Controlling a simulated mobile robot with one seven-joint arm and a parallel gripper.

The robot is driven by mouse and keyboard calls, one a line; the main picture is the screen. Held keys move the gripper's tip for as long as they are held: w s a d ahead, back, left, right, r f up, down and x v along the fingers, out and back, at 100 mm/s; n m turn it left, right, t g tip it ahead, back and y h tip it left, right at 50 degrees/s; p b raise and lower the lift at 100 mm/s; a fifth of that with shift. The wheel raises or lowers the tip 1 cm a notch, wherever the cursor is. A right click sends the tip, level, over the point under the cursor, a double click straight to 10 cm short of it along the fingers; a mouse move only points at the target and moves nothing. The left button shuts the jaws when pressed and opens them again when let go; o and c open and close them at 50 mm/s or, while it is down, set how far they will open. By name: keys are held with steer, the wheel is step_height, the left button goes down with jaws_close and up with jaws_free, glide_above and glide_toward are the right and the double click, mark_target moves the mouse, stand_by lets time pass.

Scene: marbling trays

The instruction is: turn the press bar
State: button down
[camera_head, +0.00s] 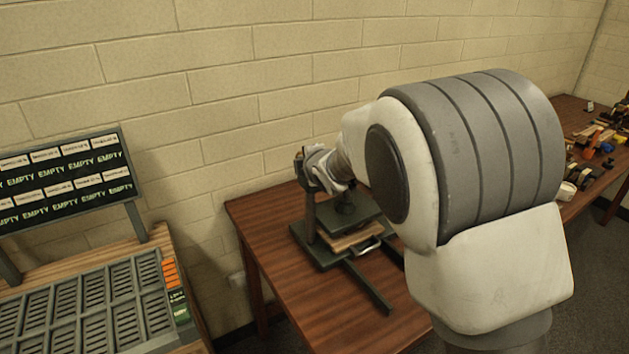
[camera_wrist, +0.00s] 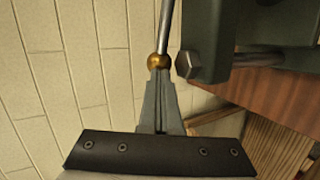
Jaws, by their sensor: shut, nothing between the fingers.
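The press (camera_head: 309,222) stands on the wooden table, with a dark green frame and a plate over a wooden board. In the wrist view the press bar (camera_wrist: 165,28) is a thin steel rod ending in a brass ball (camera_wrist: 158,61). My gripper (camera_wrist: 158,73) is shut with nothing between its fingers. Its tips are right at the brass ball; I cannot tell whether they touch it. The green press frame (camera_wrist: 209,38) with a hex bolt is just to the right. In the head view my wrist hides most of the press top and the bar.
The wooden table (camera_head: 285,288) is clear to the left and front of the press, apart from its rail (camera_head: 368,285). A slotted rack (camera_head: 90,308) and a sign board (camera_head: 62,180) stand at left. Tools clutter the far right. A block wall is close behind the press.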

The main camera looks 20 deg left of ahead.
steer(key=shift+w+a+b, duration=0.4)
steer(key=shift+w+a, duration=0.5)
steer(key=shift+a, duration=0.2)
